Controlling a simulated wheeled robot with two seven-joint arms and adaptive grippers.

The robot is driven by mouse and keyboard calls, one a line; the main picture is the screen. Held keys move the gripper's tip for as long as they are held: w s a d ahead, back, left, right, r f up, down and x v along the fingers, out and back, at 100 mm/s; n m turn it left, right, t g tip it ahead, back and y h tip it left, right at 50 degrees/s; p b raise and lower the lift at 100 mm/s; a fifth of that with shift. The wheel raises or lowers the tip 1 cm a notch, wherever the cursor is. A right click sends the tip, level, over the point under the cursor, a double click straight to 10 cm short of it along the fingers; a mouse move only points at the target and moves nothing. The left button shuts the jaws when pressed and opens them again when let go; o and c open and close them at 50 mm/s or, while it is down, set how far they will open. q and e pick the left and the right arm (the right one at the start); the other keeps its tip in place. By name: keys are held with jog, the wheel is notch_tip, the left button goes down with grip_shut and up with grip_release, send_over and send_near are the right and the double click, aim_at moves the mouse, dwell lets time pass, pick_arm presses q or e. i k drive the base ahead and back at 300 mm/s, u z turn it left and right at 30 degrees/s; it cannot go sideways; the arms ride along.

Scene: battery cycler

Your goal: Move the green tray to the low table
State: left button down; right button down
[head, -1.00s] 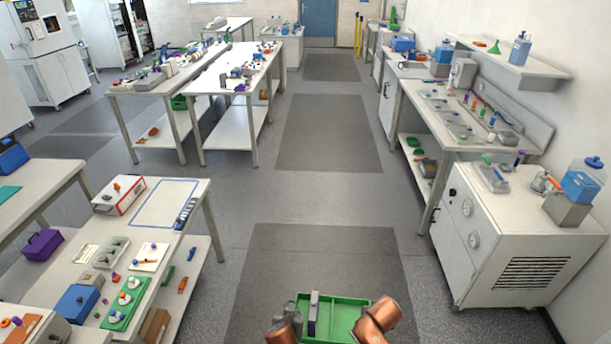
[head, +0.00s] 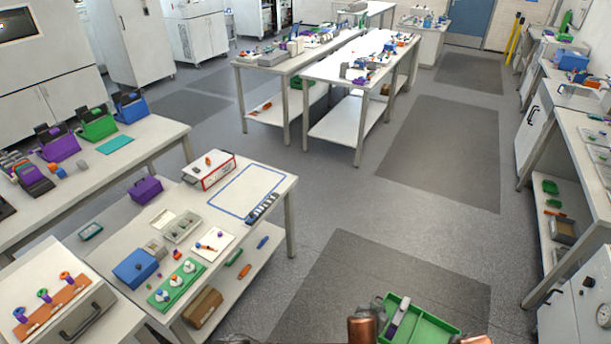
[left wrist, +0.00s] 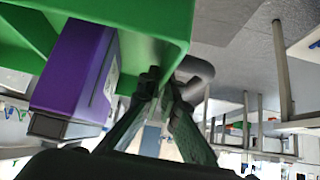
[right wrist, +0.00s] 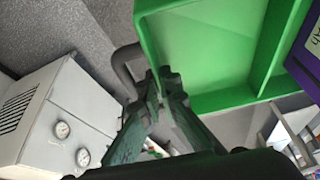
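The green tray (head: 432,330) is in front of me at the bottom of the head view, above the floor. A purple and grey box-shaped thing (head: 398,317) stands in it; it also shows in the left wrist view (left wrist: 75,70). My left gripper (left wrist: 162,84) is closed at one end of the tray (left wrist: 140,22), by a grey handle (left wrist: 194,68). My right gripper (right wrist: 160,82) is closed at the other end (right wrist: 205,50), by a similar handle (right wrist: 126,66). The exact finger contact is partly hidden. A low white table (head: 225,222) with a blue-outlined rectangle stands to the left.
That table holds a red-and-white box (head: 208,172), a blue box (head: 134,267), a green holder (head: 176,284) and small parts. The blue-outlined area is clear. Open floor (head: 335,280) lies between tray and table. A white cabinet (head: 580,310) stands at right.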

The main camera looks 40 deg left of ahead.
aim_at(249, 188)
jog(key=u, duration=0.05)
jog(key=i, duration=1.85)
jog(key=u, duration=0.65)
jog(key=i, duration=0.85)
jog(key=u, duration=0.9)
jog(key=i, duration=0.5)
jog(key=u, duration=1.2)
jog(key=i, duration=0.75)
jog(key=u, duration=0.45)
